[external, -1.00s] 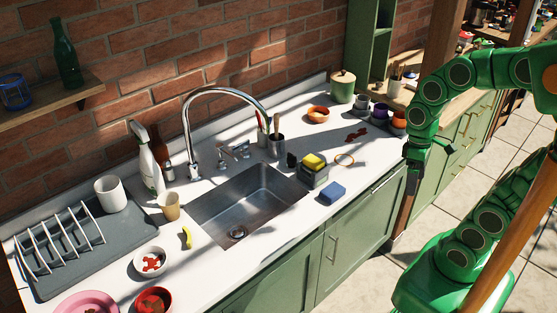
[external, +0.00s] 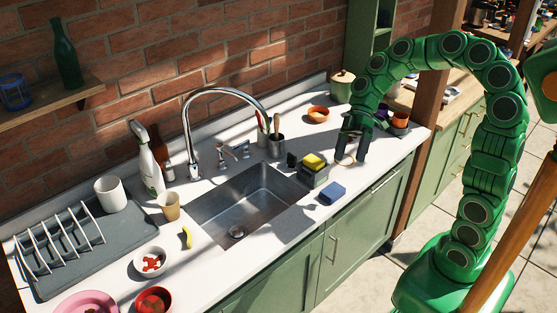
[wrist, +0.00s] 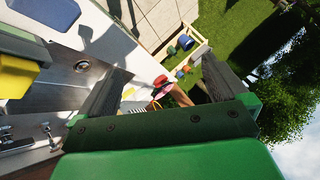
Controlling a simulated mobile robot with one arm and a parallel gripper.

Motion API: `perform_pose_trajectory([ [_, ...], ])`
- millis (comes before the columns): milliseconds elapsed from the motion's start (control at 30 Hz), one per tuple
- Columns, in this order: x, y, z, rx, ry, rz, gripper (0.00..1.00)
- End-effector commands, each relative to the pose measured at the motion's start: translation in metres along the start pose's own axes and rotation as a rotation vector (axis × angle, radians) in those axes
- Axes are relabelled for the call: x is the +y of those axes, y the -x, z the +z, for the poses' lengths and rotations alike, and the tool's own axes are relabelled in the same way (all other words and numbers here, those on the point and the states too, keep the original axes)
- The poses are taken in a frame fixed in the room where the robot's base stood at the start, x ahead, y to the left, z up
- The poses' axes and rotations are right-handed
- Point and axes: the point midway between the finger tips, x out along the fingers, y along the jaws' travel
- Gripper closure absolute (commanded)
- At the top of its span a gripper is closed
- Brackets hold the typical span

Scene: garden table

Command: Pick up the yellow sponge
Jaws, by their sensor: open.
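The yellow sponge (external: 314,161) sits on top of a dark grey holder (external: 313,176) at the right of the sink. In the wrist view the yellow sponge (wrist: 14,78) shows large at the left edge, partly cut off. My gripper (external: 350,160) is open and empty, to the right of the sponge and apart from it, over the counter. In the wrist view its two dark fingers stand wide apart, with nothing between them close by (wrist: 160,85). A blue sponge (external: 332,192) lies on the counter just in front of the holder.
The sink (external: 250,203) with its tall tap (external: 187,135) lies left of the holder. A utensil cup (external: 276,146) stands behind it. Orange bowls, one of them (external: 318,114) at the back, and small cups (external: 399,120) stand near my arm.

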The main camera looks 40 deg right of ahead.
Motion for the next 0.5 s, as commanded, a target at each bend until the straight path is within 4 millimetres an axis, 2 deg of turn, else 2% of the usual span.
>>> perform_pose_trajectory([
  [33, 0.013, 0.003, -0.002, 0.033, 0.032, -0.013, 0.0],
  [267, 0.063, 0.019, -0.006, 0.183, 0.201, -0.035, 0.0],
  [500, 0.121, 0.036, 0.007, 0.338, 0.354, -0.006, 0.0],
])
